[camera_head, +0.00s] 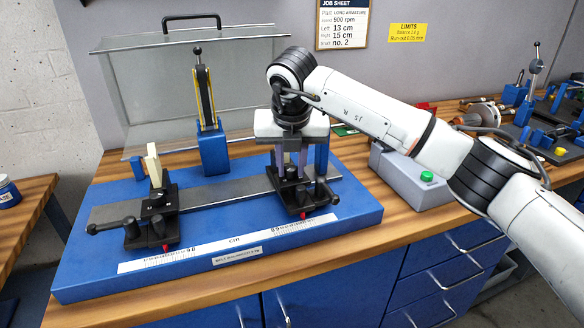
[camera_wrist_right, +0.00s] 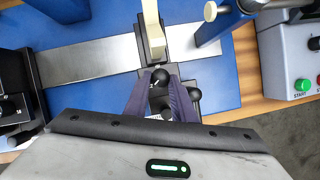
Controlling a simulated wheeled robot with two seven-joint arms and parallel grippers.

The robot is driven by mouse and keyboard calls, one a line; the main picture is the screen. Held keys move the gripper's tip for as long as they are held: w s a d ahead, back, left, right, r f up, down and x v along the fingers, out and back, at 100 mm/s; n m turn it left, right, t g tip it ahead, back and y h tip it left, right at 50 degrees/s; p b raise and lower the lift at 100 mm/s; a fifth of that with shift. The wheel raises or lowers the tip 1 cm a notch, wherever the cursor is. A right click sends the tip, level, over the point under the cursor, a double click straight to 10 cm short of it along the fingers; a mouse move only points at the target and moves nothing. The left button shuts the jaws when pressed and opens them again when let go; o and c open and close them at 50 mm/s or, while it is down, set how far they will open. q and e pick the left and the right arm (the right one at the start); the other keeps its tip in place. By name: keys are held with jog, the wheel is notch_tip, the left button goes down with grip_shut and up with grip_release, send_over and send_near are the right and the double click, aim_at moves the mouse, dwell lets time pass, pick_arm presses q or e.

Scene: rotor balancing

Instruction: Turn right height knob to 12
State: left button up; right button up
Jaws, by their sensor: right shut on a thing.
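The right height knob (camera_wrist_right: 160,76) is a round black knob with a small white mark, on top of the right black support (camera_head: 304,204). My right gripper (camera_head: 291,168) points down over this support. In the wrist view its two dark fingers (camera_wrist_right: 160,88) close around the knob. The knob's scale and reading are too small to make out, and in the head view the gripper hides the knob. A cream upright (camera_wrist_right: 151,22) stands on the same support. The left black support (camera_head: 152,215) carries its own cream upright (camera_head: 153,165). My left gripper is not in view.
Both supports sit on a metal rail (camera_head: 222,192) on a blue base (camera_head: 75,270) with a ruler strip (camera_head: 150,264) in front. A blue drive post (camera_head: 213,150) and clear cover (camera_head: 140,100) stand behind. A grey control box (camera_head: 400,180) with a green button is right.

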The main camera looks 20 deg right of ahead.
jog(key=shift+r, duration=0.1)
dwell(0.4)
jog(key=o, duration=1.1)
jog(key=shift+c, duration=0.2)
jog(key=b+v, duration=0.1)
jog(key=v, duration=0.9)
jog(key=shift+a, duration=0.15)
